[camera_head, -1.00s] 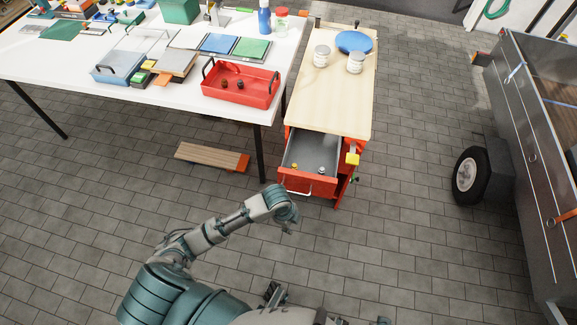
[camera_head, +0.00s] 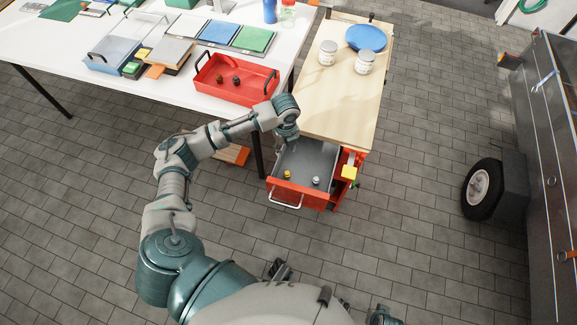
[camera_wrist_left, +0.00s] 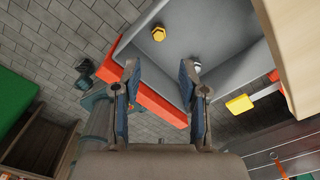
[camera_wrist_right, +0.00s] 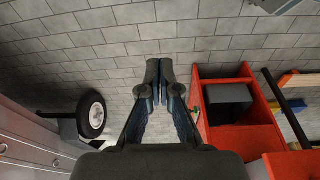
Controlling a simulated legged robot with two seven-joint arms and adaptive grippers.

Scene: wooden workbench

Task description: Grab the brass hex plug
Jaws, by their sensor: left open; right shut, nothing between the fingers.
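The brass hex plug (camera_head: 287,175) lies in the open grey drawer (camera_head: 308,160) with the red front, left of a silver plug (camera_head: 316,180). In the left wrist view the brass plug (camera_wrist_left: 158,33) shows ahead of and between the fingers, with the silver plug (camera_wrist_left: 197,67) nearer the right finger. My left gripper (camera_wrist_left: 160,75) is open and empty, pointing toward the drawer; in the head view its arm ends by the drawer's upper left, and the fingers are mostly hidden. My right gripper (camera_wrist_right: 160,72) is shut and empty, away from the drawer.
The wooden bench top (camera_head: 345,95) overhangs the drawer's back and carries two white jars and a blue plate (camera_head: 366,38). A red tray (camera_head: 232,82) stands on the white table (camera_head: 130,85) at left. A yellow block (camera_head: 349,172) sits at the drawer's right.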

